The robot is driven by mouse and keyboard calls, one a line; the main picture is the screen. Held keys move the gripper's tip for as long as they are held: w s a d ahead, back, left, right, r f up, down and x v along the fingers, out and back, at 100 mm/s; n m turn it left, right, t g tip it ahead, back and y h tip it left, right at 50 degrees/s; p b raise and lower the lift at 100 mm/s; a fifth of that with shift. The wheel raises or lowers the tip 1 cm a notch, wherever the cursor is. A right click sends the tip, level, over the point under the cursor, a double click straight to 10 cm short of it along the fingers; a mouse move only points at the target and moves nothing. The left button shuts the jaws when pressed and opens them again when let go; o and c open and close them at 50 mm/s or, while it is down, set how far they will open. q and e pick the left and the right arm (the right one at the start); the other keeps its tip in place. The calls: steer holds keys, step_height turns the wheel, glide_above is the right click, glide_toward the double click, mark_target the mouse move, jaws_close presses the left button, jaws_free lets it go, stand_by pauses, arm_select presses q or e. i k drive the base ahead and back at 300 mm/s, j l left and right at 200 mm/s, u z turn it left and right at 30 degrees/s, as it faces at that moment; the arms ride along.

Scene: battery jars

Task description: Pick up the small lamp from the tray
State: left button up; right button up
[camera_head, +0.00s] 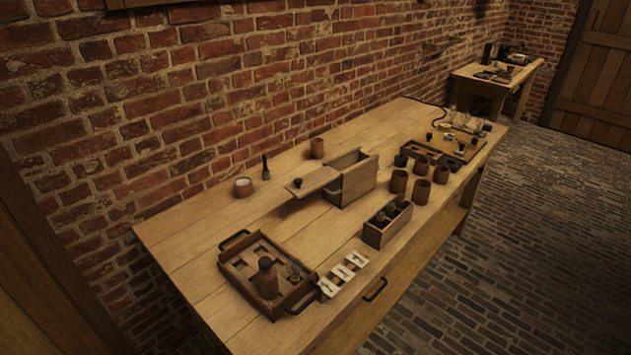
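Neither of my grippers is in view. A wooden tray with black handles (236,286) sits at the near left of the table. In it stand a brown jar with a narrow top (266,279) and a small dark piece (294,273) beside it. I cannot tell whether either is the small lamp. A flat wooden board (415,137) lies at the far right end, with dark recesses and small clear glass pieces (459,118) at its back. These may be bulbs but are too small to tell.
A wooden box with its lid out to the left (357,183) stands mid-table. A narrow crate (375,236) holds dark cylinders. Several brown jars (421,190) stand behind it. White pieces (342,275) lie beside the tray. A brick wall runs along the back.

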mark_target(294, 266)
steer(key=u, duration=0.25)
steer(key=i+l+u, duration=0.15)
steer(key=l+u, duration=0.25)
steer(key=i+l+u, duration=0.15)
steer(key=l+u, duration=0.7)
steer(key=l, duration=0.05)
